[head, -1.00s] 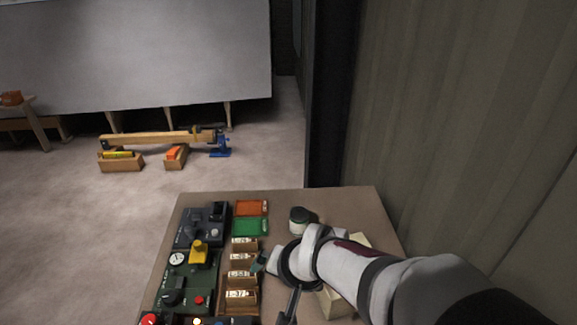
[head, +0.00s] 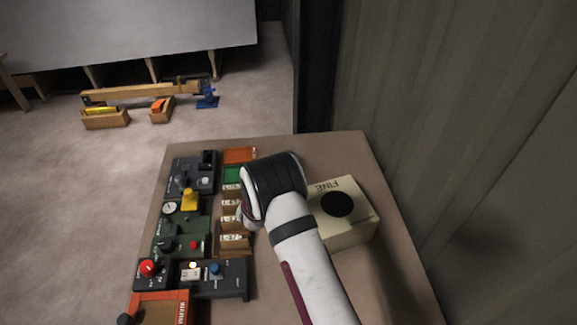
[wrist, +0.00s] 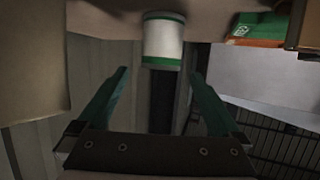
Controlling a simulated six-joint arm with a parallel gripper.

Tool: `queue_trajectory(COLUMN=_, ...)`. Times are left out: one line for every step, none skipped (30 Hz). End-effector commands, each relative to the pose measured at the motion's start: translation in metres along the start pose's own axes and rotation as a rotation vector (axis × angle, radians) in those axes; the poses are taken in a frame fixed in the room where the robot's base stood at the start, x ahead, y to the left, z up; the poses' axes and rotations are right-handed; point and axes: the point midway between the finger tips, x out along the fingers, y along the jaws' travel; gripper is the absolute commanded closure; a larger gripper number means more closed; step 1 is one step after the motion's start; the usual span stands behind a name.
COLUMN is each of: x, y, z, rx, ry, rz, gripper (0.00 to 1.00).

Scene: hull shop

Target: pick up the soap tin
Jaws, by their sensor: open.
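A round white tin with green bands (wrist: 163,42), which I take to be the soap tin, shows at the top middle of the wrist view. It stands on the workbench, and no label can be read. My gripper (wrist: 158,71) is open, with its two green fingers apart. The tin lies beyond the fingertips, roughly in line with the gap between them, and nothing is held. In the head view my arm and wrist hide both the gripper and the tin.
A cream box marked FINE with a black disc (head: 338,204) stands right of my arm. Left are an orange tray (head: 239,154), a green tray (head: 232,174), wooden compartments (head: 235,243) and control panels (head: 200,278). The workbench's back right (head: 340,152) is clear; a wall rises beyond.

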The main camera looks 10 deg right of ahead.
Motion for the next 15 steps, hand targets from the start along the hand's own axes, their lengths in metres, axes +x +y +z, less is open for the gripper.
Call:
queue_trajectory(x=0.007, y=0.001, z=0.0, rx=0.0, ry=0.0, rz=0.002, gripper=0.0)
queue_trajectory(x=0.01, y=0.001, z=0.0, rx=0.001, ry=0.001, rz=0.002, gripper=0.0)
queue_trajectory(x=0.013, y=0.001, z=0.0, rx=0.001, ry=0.0, rz=0.001, gripper=0.0)
queue_trajectory(x=0.015, y=0.0, z=0.0, rx=0.001, ry=0.0, rz=0.001, gripper=0.0)
queue_trajectory(x=0.018, y=0.0, z=0.0, rx=0.001, ry=0.0, rz=0.001, gripper=0.0)
queue_trajectory(x=0.023, y=0.001, z=0.001, rx=0.0, ry=0.0, rz=0.001, gripper=0.0)
queue_trajectory(x=0.029, y=0.0, z=0.0, rx=0.002, ry=0.001, rz=0.002, gripper=0.0)
queue_trajectory(x=0.036, y=0.0, z=0.001, rx=0.001, ry=0.001, rz=0.002, gripper=0.0)
queue_trajectory(x=0.044, y=-0.001, z=0.001, rx=0.002, ry=0.001, rz=0.001, gripper=0.0)
queue_trajectory(x=0.05, y=-0.001, z=0.001, rx=0.001, ry=0.0, rz=0.002, gripper=0.0)
queue_trajectory(x=0.056, y=-0.001, z=0.001, rx=0.002, ry=0.001, rz=0.002, gripper=0.0)
queue_trajectory(x=0.061, y=-0.001, z=0.001, rx=0.001, ry=0.0, rz=0.002, gripper=0.0)
queue_trajectory(x=0.065, y=-0.001, z=0.001, rx=0.002, ry=0.001, rz=0.001, gripper=0.0)
queue_trajectory(x=0.067, y=-0.001, z=0.001, rx=0.0, ry=0.0, rz=0.001, gripper=0.0)
queue_trajectory(x=0.069, y=-0.001, z=0.001, rx=0.0, ry=-0.001, rz=0.0, gripper=0.0)
